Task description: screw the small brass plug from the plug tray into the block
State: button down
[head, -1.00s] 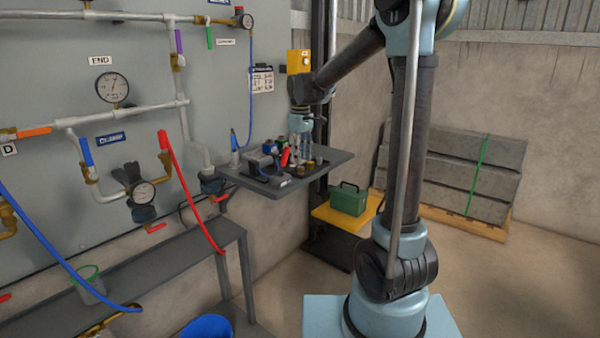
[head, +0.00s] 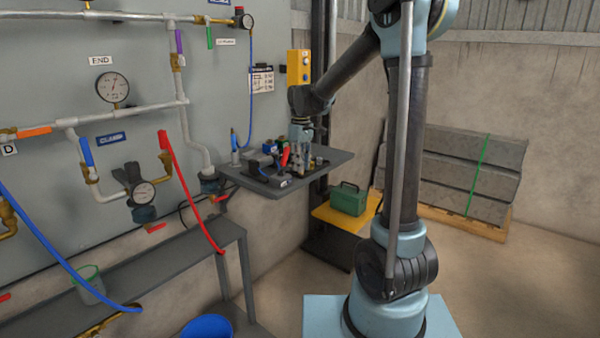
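My gripper (head: 301,168) points down over the dark shelf (head: 335,160) at the back, low among the small parts there. Its fingers are small in the view, and I cannot tell whether they are open or shut or hold anything. A dark grey device, likely the block (head: 262,166), sits on the shelf to the left of my gripper. Small brass-coloured pieces show at the fingers' foot and are partly hidden by them. I cannot make out the small brass plug or the plug tray for sure.
A pipe panel with gauges (head: 113,88) and valves stands on the left. A red-handled item (head: 285,155) and a blue-tipped bottle (head: 234,142) are on the shelf. A green box (head: 348,199) stands below on a yellow top. The shelf's right end is bare.

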jog(key=shift+s+r, duration=0.1)
jog(key=shift+r, duration=2.9)
jog(key=shift+d, duration=0.1)
